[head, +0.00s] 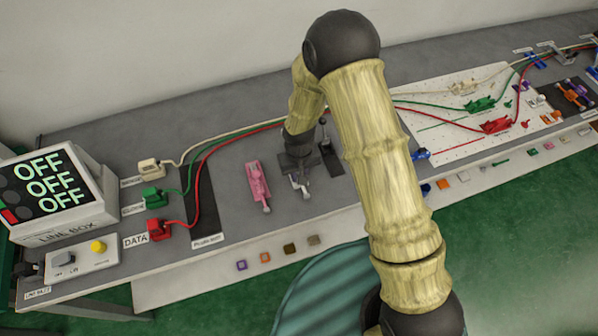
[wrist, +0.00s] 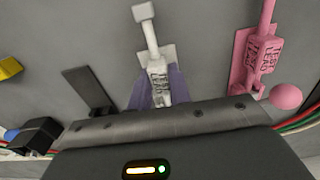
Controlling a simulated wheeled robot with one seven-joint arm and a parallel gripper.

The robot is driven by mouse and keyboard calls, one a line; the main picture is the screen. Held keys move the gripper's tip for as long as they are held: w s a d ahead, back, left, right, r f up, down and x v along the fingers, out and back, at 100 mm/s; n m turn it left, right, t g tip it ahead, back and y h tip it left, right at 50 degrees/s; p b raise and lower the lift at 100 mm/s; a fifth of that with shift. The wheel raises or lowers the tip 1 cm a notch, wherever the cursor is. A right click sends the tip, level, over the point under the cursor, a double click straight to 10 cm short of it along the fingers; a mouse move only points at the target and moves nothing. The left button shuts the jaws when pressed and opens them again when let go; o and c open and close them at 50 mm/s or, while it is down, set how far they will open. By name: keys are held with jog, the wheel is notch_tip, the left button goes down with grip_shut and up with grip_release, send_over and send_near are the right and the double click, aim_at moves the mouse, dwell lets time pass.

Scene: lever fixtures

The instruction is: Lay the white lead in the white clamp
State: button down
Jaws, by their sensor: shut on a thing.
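The white lead (head: 224,126) leaves a pale plug (head: 150,169) and curves along the back of the bench, behind my arm. A pale clamp (head: 463,88) lies by the cables on the white board. My gripper (head: 298,160) is low over a white labelled fixture (head: 303,188), which also shows in the wrist view (wrist: 157,66). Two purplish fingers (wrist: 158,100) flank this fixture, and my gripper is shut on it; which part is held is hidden. A pink labelled fixture (head: 258,185) of like shape stands beside it.
A dark lever fixture (head: 327,155) stands close on the other side. Green (head: 480,104) and red (head: 495,126) clamps sit on the white board (head: 430,130). The line box (head: 62,195) is at the left.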

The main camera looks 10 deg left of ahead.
jog(key=shift+f, duration=0.2)
jog(key=c, duration=0.7)
grip_release()
jog(key=shift+r, duration=0.1)
jog(key=shift+r+p, duration=2.4)
jog(key=shift+r, duration=1.05)
